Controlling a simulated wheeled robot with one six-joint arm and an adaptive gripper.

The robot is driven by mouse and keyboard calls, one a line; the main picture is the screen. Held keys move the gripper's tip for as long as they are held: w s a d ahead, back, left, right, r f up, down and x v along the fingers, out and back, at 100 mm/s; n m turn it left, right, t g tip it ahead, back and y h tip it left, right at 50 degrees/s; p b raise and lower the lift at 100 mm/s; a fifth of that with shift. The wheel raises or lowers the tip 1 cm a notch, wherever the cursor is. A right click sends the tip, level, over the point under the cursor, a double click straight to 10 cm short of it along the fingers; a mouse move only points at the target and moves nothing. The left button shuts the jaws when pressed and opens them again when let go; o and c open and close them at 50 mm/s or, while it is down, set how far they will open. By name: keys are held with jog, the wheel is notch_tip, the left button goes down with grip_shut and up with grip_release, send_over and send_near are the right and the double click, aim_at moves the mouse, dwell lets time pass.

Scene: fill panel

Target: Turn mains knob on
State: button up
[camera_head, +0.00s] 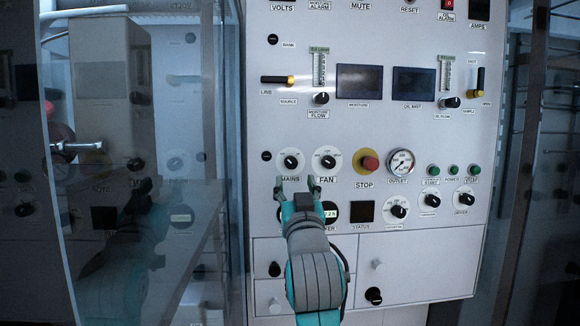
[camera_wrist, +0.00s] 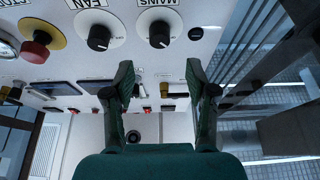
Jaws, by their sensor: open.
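The mains knob (camera_head: 291,161) is a black knob on a round white dial, at the left of the panel's middle row. It shows upside down in the wrist view (camera_wrist: 159,36), top centre. The fan knob (camera_head: 328,161) sits just right of it and is also in the wrist view (camera_wrist: 99,38). My gripper (camera_head: 297,184) is open and empty, its fingers pointing at the panel just below these two knobs. In the wrist view my gripper (camera_wrist: 160,78) has its fingers spread, with the mains knob beyond the gap between them. No contact with a knob shows.
A red stop button (camera_head: 370,163) on a yellow base and an outlet gauge (camera_head: 400,163) lie right of the knobs. A small black knob (camera_head: 266,156) sits left of mains. Drawers (camera_head: 410,262) are below. A glass door (camera_head: 150,150) stands at the left.

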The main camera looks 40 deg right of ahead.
aim_at(291, 163)
jog(key=x, duration=0.8)
grip_shut()
